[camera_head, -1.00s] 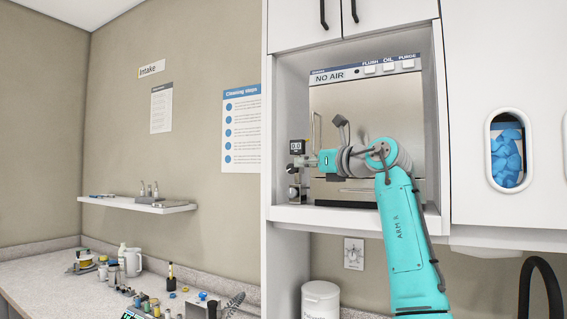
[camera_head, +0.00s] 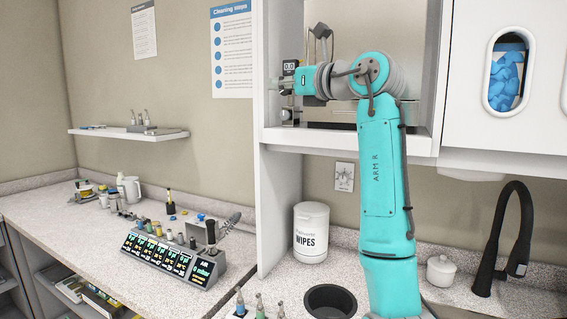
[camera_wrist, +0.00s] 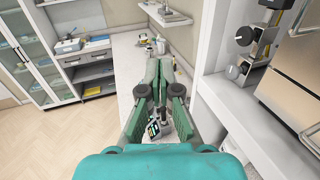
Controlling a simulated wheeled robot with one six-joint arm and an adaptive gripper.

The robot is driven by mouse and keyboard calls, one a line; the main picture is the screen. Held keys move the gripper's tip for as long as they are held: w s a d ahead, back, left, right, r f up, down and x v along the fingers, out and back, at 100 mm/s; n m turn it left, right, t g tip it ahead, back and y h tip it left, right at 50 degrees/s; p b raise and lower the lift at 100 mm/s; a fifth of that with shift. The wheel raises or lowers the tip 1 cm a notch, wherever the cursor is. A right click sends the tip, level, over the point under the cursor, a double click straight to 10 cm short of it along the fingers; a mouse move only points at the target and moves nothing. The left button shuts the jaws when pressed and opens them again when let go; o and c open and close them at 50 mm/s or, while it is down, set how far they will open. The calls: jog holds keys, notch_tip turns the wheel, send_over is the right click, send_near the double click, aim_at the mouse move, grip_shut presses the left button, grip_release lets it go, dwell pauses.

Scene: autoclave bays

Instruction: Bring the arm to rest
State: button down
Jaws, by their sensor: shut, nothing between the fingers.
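My teal arm (camera_head: 382,190), marked ARM R, rises from the lower right of the head view and bends at a grey joint near the autoclave bay. Its wrist points left across the front of the bay. My gripper (camera_head: 277,87) is small and partly hard to make out there, beside the small display unit at the bay's left side. In the wrist view my gripper (camera_wrist: 160,62) shows two green fingers, closed together with nothing held, above the worktop and floor.
The autoclave bay (camera_head: 300,140) has a white cabinet frame close to my wrist. Below stand a wipes tub (camera_head: 311,232), a black tap (camera_head: 510,235) and a round sink opening (camera_head: 330,300). A lit control panel (camera_head: 165,255) sits on the left worktop. A shelf (camera_head: 128,133) hangs on the wall.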

notch_tip(320, 180, down, 14)
jog(key=a+r+g+y, duration=0.1)
jog(key=a+g+y, duration=0.1)
jog(key=s+d+f+m+y, duration=0.1)
jog(key=s+f+m+y, duration=0.3)
jog(key=f, duration=0.6)
jog(key=s+d+f+m+t+h, duration=0.1)
jog(key=s+f+m, duration=0.1)
jog(key=s+f, duration=0.7)
jog(key=s+d+f+m+y, duration=0.1)
jog(key=s+f+m+y, duration=0.15)
jog(key=f, duration=0.95)
jog(key=s+d+f+m+t+h, duration=0.55)
jog(key=s+f+m, duration=0.25)
jog(key=s+m, duration=0.35)
jog(key=s+d+f+m+t+h, duration=0.55)
jog(key=s+f+m, duration=0.25)
jog(key=s+m, duration=0.3)
jog(key=s+d+f+m+g+h, duration=0.2)
jog(key=s+m+h, duration=0.1)
jog(key=s, duration=0.5)
jog(key=s+d+f+m+g+h, duration=0.2)
jog(key=s+m, duration=0.4)
jog(key=s, duration=0.3)
jog(key=s+d+f+m+g+h, duration=0.2)
jog(key=s+d+m+g+h, duration=0.1)
jog(key=s, duration=0.5)
jog(key=shift+s+d+f+m+g+h, duration=0.25)
jog(key=shift+d+f+m+g+h, duration=0.15)
jog(key=shift+m+h, duration=0.5)
